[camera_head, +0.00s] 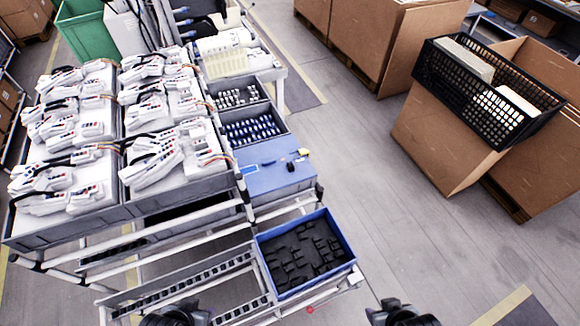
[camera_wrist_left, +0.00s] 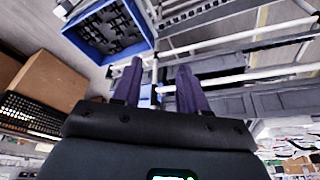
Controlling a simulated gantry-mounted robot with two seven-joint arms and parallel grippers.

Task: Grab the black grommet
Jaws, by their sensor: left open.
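A blue bin (camera_head: 352,262) lower down holds many black parts (camera_head: 300,255). This bin also shows in the left wrist view (camera_wrist_left: 147,20), up and left of my left gripper (camera_wrist_left: 158,72). That gripper is open, with nothing between its fingers. In the head view, dark parts of my left arm show at the bottom edge. My right gripper (camera_head: 403,314) is at the bottom edge, right of the bin, its fingers unclear.
Grey trays with white devices and cables (camera_head: 150,140) fill the cart's left side. Two small bins (camera_head: 235,97) (camera_head: 255,130) of small parts stand behind the mat. Metal rails run below. Cardboard boxes (camera_head: 440,150) and a black crate (camera_head: 480,95) stand right, beyond open floor.

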